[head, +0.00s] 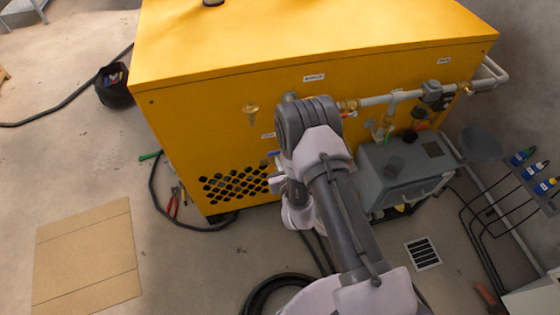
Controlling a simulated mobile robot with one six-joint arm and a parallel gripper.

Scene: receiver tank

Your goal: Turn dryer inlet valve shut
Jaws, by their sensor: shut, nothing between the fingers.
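A large yellow cabinet (210,110) fills the upper middle of the head view. A grey pipe (375,100) runs along its right part, with a brass fitting (347,105) at its left end. A fitting with red and brass parts (420,118) hangs below the pipe at the right. Labels are too small to read, so I cannot tell which fitting is the dryer inlet valve. A small blue part (273,153) shows just left of my arm. My gripper (277,183) is partly seen in front of the cabinet, shut and empty. My arm hides some of the cabinet front.
A grey box unit (405,172) stands right of my arm. A brass fitting (251,113) sticks out of the cabinet at the left. A black hose (268,292), red-handled pliers (174,202) and a cardboard sheet (85,255) lie on the floor. A black bucket (114,88) stands left.

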